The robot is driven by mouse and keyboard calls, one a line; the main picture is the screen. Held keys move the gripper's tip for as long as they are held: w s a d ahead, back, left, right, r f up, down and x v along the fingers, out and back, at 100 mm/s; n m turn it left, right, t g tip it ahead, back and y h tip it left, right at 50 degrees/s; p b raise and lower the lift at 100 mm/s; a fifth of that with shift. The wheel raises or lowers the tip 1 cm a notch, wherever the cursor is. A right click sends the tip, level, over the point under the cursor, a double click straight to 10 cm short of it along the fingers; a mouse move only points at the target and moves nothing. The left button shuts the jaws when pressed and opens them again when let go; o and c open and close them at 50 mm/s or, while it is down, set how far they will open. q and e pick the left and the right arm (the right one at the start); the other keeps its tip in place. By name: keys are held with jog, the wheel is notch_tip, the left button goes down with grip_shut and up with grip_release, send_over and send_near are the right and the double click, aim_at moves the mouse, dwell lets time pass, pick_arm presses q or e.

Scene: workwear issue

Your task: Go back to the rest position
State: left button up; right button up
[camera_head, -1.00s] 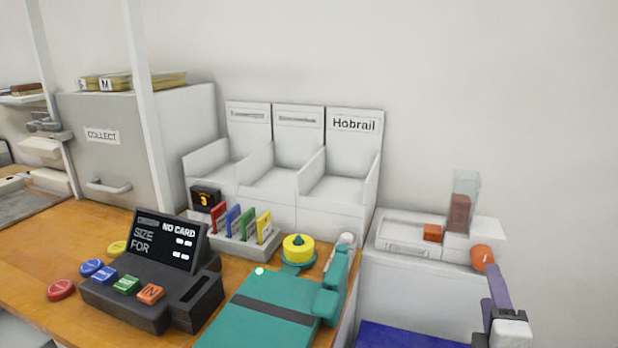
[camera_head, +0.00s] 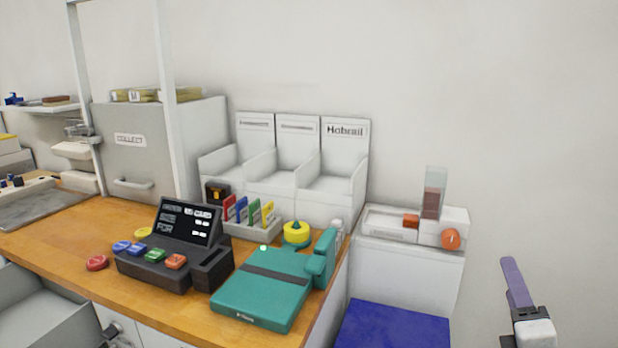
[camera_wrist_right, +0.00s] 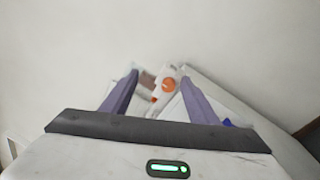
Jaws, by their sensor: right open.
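My right gripper (camera_head: 516,285) is at the lower right of the head view, in free air to the right of the white dispenser cabinet. In the right wrist view its two purple fingers (camera_wrist_right: 155,100) stand apart with nothing between them. Beyond them, at a distance, shows the dispenser's orange knob (camera_wrist_right: 169,84). In the head view the orange knob (camera_head: 451,239) is on the front of the white dispenser (camera_head: 457,219), apart from the gripper. My left gripper is not in view.
A wooden counter (camera_head: 60,240) holds a black card terminal (camera_head: 150,269), a teal device (camera_head: 262,290) and a card rack (camera_head: 245,229). White bins (camera_head: 335,185) and a grey COLLECT cabinet (camera_head: 130,165) stand behind. A blue surface (camera_head: 390,328) lies below the dispenser. Space at right is free.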

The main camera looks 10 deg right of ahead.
notch_tip(320, 180, up, 6)
jog(key=w+d+n+t+y, duration=0.1)
jog(key=d+n+t+y, duration=0.1)
jog(key=n, duration=0.3)
jog(key=s+a+f+m+g+y, duration=0.1)
jog(key=s+f+m+g+y, duration=0.2)
jog(key=f, duration=0.9)
jog(key=s+a+f+m+g+y, duration=0.1)
jog(key=s+f+m+g, duration=0.2)
jog(key=f, duration=1)
jog(key=s+a+f+m+g+y, duration=0.1)
jog(key=s+a+f+m+g, duration=0.15)
jog(key=s+f, duration=0.55)
jog(key=s+a+f+m+g+y, duration=0.1)
jog(key=s+f+m+g, duration=0.3)
jog(key=s+f, duration=0.4)
jog(key=a+f+m+t+y, duration=0.1)
jog(key=a+m, duration=0.7)
jog(key=a, duration=1.3)
jog(key=shift+s+a+f+y, duration=0.2)
jog(key=shift+s+f+y, duration=0.15)
jog(key=shift+y, duration=0.15)
